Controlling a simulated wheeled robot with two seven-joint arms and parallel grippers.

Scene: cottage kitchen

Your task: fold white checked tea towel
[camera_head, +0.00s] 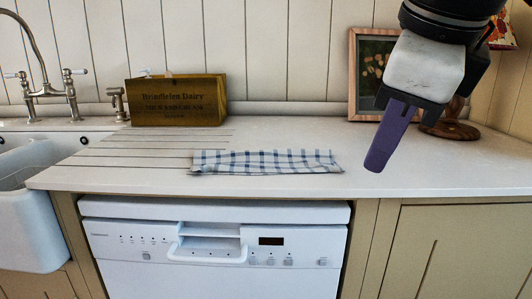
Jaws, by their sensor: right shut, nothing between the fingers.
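The white tea towel with blue checks (268,162) lies on the counter as a flat, narrow strip, long from left to right. Its left part rests by the grooved draining area and its right end is slightly uneven. How many layers it has cannot be told. My right gripper (377,166) comes down from the upper right, its purple fingers shut and empty. It is to the right of the towel's right end and apart from it. My left gripper is not in view.
A wooden dairy crate (178,101) stands at the back left beside the tap (48,90) and white sink (30,200). A framed picture (372,76) leans at the back right. The counter (290,128) is clear behind the towel. A white dishwasher (215,250) is below.

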